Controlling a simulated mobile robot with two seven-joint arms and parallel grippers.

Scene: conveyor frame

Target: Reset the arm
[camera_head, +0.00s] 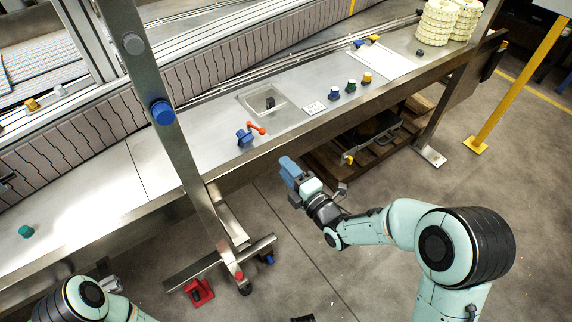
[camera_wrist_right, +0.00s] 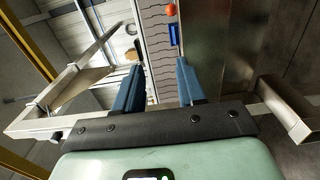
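My right gripper (camera_head: 287,168) is held in front of the conveyor frame (camera_head: 222,183), apart from its front edge, with bare floor around it. In the right wrist view its two blue fingers (camera_wrist_right: 160,82) stand apart with nothing between them, so it is open and empty. The right arm is bent and comes in from the lower right. Part of my left arm shows at the lower left corner of the head view, but its gripper cannot be made out.
On the steel ledge lie a blue and orange-red part (camera_head: 246,136), a recessed tray (camera_head: 247,101) with a dark block, several small knobs (camera_head: 351,86) and a white sheet (camera_head: 381,61). A slanted steel post (camera_head: 182,150) with a blue knob stands left of my right gripper. White stacked rings (camera_head: 436,22) are farther right.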

